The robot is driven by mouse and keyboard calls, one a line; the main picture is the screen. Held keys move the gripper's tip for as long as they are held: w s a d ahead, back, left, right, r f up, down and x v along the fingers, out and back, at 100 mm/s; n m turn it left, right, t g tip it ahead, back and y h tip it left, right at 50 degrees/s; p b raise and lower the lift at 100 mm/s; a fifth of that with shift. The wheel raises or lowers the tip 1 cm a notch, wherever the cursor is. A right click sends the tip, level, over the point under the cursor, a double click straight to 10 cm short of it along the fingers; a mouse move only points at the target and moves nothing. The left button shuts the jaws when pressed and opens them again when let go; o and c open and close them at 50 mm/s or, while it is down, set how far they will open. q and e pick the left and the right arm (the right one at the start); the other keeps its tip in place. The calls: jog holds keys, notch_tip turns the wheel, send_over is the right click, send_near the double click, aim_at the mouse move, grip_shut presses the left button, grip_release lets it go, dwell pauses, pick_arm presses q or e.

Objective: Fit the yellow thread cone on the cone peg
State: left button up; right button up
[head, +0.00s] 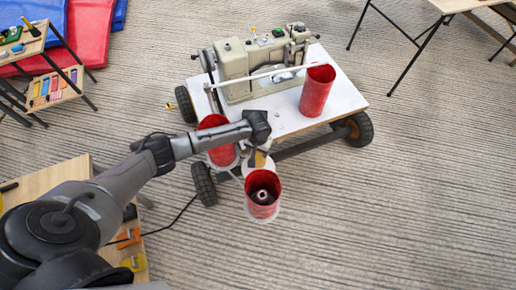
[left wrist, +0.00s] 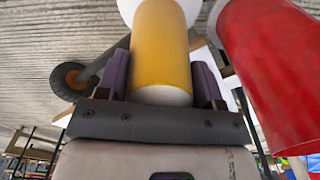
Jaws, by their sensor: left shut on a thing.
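The yellow thread cone (left wrist: 160,45) fills the middle of the left wrist view, a yellow body with white ends. My left gripper (left wrist: 161,80) is shut on it, with one dark purple finger on each side. In the head view the gripper (head: 258,152) points down at the cart's near side, and only a little of the yellow cone (head: 261,159) shows below it. A red cone-like tube (head: 262,210) with a dark hollow and a pale ring inside stands just below it in the picture. I cannot make out a bare cone peg. My right gripper is not in view.
A wheeled cart with a white top (head: 345,97) carries a cream sewing machine (head: 236,62). One red tube (head: 316,92) stands on its right; another (head: 222,157) stands close beside my left arm. A wooden table (head: 45,180) is at lower left.

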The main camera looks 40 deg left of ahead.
pick_arm(q)
jog(key=shift+f, duration=0.45)
dwell(0.3)
jog(key=shift+f+b, duration=0.3)
jog(key=shift+f, duration=0.45)
jog(key=shift+f, duration=0.45)
dwell(0.4)
jog(key=shift+f+b, duration=0.5)
jog(key=shift+f, duration=0.3)
jog(key=shift+f, duration=0.35)
dwell(0.4)
jog(key=shift+f+b, duration=0.4)
jog(key=shift+f, duration=0.25)
jog(key=o, duration=1.4)
jog(key=shift+o, duration=0.2)
